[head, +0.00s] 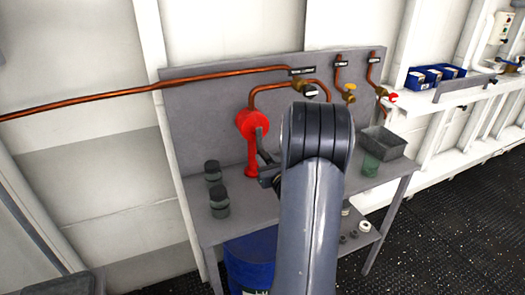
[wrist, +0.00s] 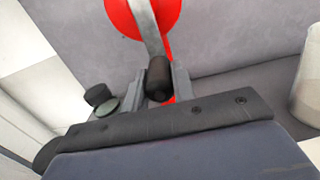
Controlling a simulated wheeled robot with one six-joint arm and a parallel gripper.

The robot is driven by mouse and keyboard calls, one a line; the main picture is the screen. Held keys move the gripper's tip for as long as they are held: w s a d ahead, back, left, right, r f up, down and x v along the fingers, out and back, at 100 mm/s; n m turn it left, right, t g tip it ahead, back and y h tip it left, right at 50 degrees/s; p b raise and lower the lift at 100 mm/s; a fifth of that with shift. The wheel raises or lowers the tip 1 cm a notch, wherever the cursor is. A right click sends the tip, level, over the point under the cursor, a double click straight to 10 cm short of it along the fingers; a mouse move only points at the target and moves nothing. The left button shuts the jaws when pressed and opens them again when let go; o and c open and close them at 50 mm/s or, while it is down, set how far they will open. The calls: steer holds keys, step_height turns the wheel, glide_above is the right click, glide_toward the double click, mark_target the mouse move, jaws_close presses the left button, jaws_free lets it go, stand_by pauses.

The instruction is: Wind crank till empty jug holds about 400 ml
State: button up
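A red crank pump (head: 252,124) stands on the grey bench against the back panel. Its grey crank arm (wrist: 146,24) ends in a black handle (wrist: 158,78). My gripper (wrist: 159,86) has one finger on each side of this handle and appears shut on it. In the head view, my arm hides most of the gripper and handle. A pale, round-sided vessel (wrist: 307,90) is cut off at the right edge of the wrist view. I cannot tell whether it is the jug, and no fill level shows. A greenish container (head: 370,164) stands on the bench right of my arm.
Two dark-lidded jars (head: 219,203) stand left on the bench. A grey open bin (head: 384,142) sits at its right. Copper pipes with valves (head: 349,96) cross the panel. A blue drum (head: 250,262) is below.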

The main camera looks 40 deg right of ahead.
steer(key=shift+c, duration=1.1)
steer(key=w+a+r+p, duration=0.1)
steer(key=a+r+p, duration=0.1)
steer(key=a+r, duration=0.4)
steer(key=shift+w+a+r+p, duration=0.3)
steer(key=shift+r+p, duration=0.1)
steer(key=shift+r, duration=1.5)
steer(key=r, duration=0.1)
steer(key=d+p, duration=0.1)
steer(key=d+r, duration=0.1)
steer(key=shift+s+r+p, duration=0.25)
steer(key=shift+r+p, duration=0.1)
steer(key=shift+p, duration=0.05)
steer(key=shift+s+d+r, duration=0.1)
steer(key=shift+d+r, duration=0.25)
steer(key=shift+d, duration=0.05)
steer(key=shift+s+d, duration=1)
steer(key=shift+d, duration=3.15)
step_height(320, 180, down, 9)
steer(key=d+b, duration=0.1)
steer(key=b, duration=0.8)
steer(key=shift+s+d, duration=0.2)
steer(key=shift+d, duration=0.1)
steer(key=shift+d+f, duration=0.1)
steer(key=shift+f, duration=0.05)
